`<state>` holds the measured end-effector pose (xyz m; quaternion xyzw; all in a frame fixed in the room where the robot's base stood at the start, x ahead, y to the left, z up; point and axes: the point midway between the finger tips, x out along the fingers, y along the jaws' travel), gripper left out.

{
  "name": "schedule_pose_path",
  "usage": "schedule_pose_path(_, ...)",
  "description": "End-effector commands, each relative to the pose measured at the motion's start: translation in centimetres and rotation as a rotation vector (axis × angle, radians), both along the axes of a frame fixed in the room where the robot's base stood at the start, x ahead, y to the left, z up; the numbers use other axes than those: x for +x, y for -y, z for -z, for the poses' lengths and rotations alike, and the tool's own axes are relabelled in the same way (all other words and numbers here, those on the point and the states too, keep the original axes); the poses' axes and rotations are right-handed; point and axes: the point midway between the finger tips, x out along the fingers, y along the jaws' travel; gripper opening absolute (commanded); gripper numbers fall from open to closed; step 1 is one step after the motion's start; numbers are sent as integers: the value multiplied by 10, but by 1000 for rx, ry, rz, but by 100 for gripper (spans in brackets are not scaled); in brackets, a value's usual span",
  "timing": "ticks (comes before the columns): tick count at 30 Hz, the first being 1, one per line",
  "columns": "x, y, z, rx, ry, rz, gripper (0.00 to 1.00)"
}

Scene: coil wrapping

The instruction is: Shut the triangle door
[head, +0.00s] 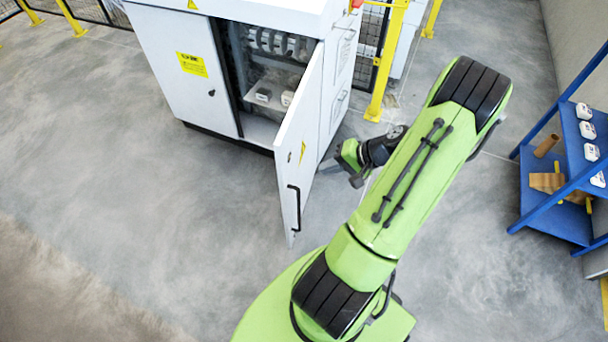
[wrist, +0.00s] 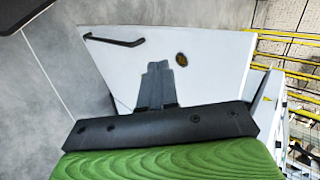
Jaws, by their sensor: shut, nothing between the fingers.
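The triangle door (head: 290,158) is the right-hand door of the white cabinet and stands swung open towards me. My gripper (head: 326,168) is just to the right of the door, low down. In the wrist view, its grey fingers (wrist: 157,72) are shut and empty, pointing at the door's white face (wrist: 215,60). I cannot tell whether the fingertips touch the door.
The cabinet's left door (head: 175,68) is shut and bears a yellow label. Parts show inside the cabinet opening (head: 270,75). A yellow post (head: 388,60) stands behind at the right. A blue shelf rack (head: 575,190) is at the far right. The floor left of the door is clear.

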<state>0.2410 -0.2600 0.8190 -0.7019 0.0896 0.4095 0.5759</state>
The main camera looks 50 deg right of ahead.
Motion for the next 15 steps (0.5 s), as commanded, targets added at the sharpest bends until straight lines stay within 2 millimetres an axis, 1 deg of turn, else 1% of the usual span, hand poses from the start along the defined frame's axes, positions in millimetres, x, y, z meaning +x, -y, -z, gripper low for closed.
schedule_pose_path(1, 7, -5, 10, 4, 1, -5, 0)
schedule_pose_path(3, 18, -11, 21, 4, -1, -6, 0)
schedule_pose_path(11, 54, -32, 59, 4, -2, -7, 0)
schedule_pose_path(12, 62, -35, 56, 1, -1, -7, 0)
schedule_pose_path(15, 75, -42, 55, -1, -2, -6, 0)
